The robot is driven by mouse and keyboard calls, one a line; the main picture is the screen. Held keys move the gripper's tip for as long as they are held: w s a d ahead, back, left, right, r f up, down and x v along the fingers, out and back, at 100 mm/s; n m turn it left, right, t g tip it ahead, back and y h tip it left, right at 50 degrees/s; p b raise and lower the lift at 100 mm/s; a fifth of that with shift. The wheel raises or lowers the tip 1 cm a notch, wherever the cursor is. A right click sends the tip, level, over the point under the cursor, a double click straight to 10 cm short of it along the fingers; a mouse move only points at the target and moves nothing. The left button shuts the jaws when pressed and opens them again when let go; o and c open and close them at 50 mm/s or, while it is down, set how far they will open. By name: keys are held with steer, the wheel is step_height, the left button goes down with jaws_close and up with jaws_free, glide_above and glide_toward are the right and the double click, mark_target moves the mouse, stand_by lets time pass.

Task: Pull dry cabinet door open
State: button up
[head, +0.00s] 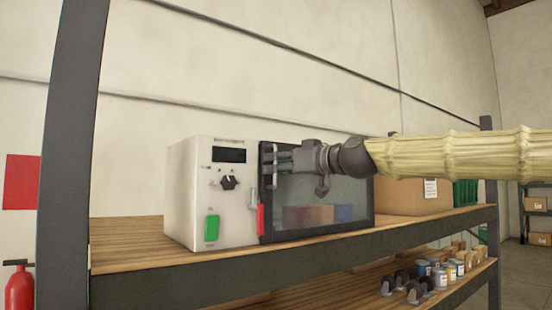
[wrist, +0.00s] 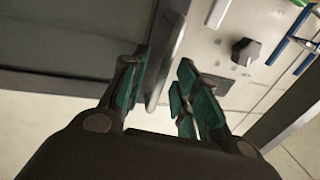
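The dry cabinet (head: 222,190) is a white box on the shelf, with a dark display, a black knob and a green switch on its front panel. Its dark-framed glass door (head: 340,200) fills the right part of the front and looks shut. My gripper (head: 273,158) reaches in from the right at the upper left of the door. In the wrist view, my gripper (wrist: 164,78) is open, its teal-padded fingers on either side of the metal door handle (wrist: 168,50).
The cabinet stands on a wooden shelf (head: 125,240) with a dark front rail and posts. A cardboard box (head: 405,200) and green crate (head: 466,192) stand to its right. Cans and small parts lie on the lower shelf. A red fire extinguisher (head: 19,290) is at lower left.

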steer(key=shift+w+a, duration=0.25)
steer(key=shift+a, duration=0.05)
jaws_close()
